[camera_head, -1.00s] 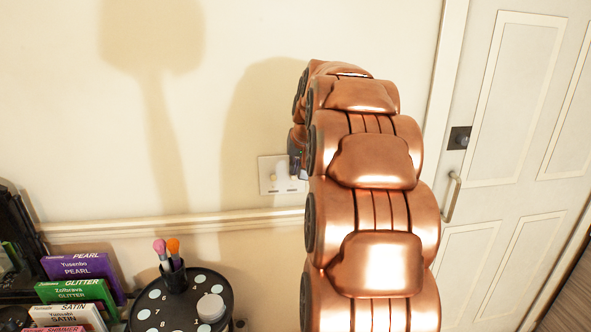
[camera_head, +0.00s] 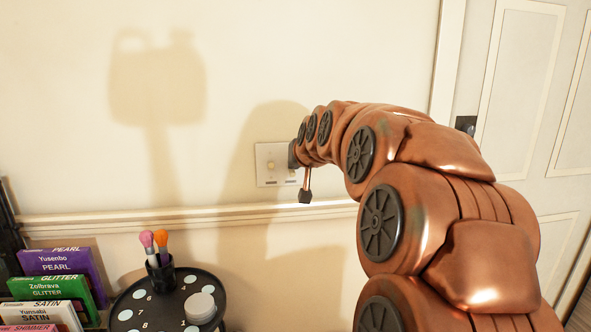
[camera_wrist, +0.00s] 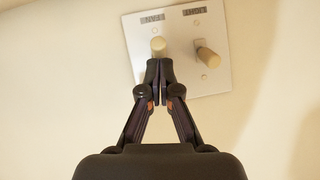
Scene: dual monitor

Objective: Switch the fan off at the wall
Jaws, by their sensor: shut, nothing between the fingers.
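A pale wall plate (camera_head: 263,178) with two toggle switches is on the wall, left of the end of my arm. The right toggle leans down and right; the left one's tilt is hard to tell. My gripper (camera_wrist: 158,68) is shut and empty, its tips just below the left toggle in the picture. I cannot tell whether they touch it. In the head view my arm hides part of the plate.
A wall rail (camera_head: 120,220) runs below the plate. At the lower left are makeup boxes (camera_head: 58,265), a round black stand (camera_head: 125,300) and a brush cup (camera_head: 160,277). A white door (camera_head: 525,90) is at the right. The wall around the plate is clear.

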